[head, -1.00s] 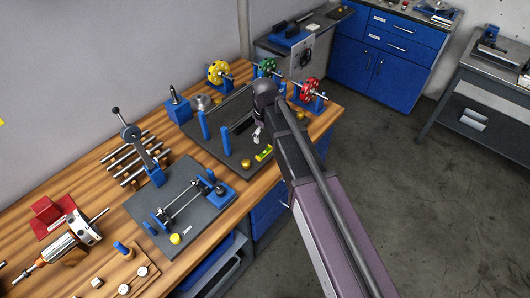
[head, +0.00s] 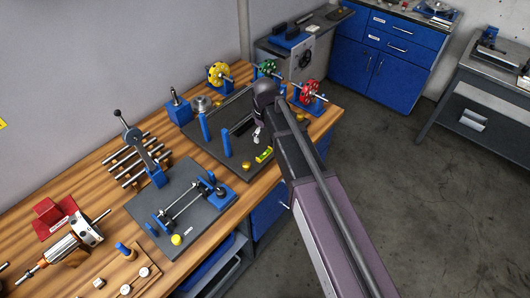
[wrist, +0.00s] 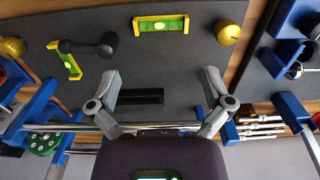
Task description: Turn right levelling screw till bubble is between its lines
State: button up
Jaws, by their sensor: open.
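The dark balancing base plate (head: 190,130) lies on the wooden bench. The right brass levelling screw (wrist: 12,46) is at the left edge of the wrist view, which looks from the opposite side; it also shows in the head view (head: 302,118), partly behind my arm. A yellow level with a green vial (wrist: 66,60) lies near it; I cannot tell its bubble's place between the lines. A second level (wrist: 160,24), also in the head view (head: 264,155), lies beside the left brass screw (wrist: 228,33). My gripper (wrist: 160,82) is open and empty above the plate, apart from both screws.
A dark ball-ended lever (wrist: 90,46) stands between the right-hand level and my gripper. Yellow (head: 219,72), green (head: 266,67) and red (head: 307,90) rotors stand at the back. Blue posts (head: 205,126) rise from the plate. Another dark fixture plate (head: 150,205) lies to the left.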

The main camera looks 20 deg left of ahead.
notch_tip(320, 180, up, 9)
jog(key=p, duration=0.8)
jog(key=shift+f, duration=0.1)
dwell(0.6)
jog(key=s+d+f+m+b, duration=0.2)
jog(key=d+m, duration=0.2)
jog(key=d, duration=0.8)
jog(key=s+d+f+m+b, duration=0.2)
jog(key=d+m, duration=0.3)
jog(key=d, duration=0.8)
jog(key=s+d+f+m+b, duration=0.3)
jog(key=d+f+m+b, duration=0.1)
jog(key=d, duration=0.9)
jog(key=shift+d+m, duration=0.2)
jog(key=shift+m, duration=0.1)
jog(key=c, duration=0.6)
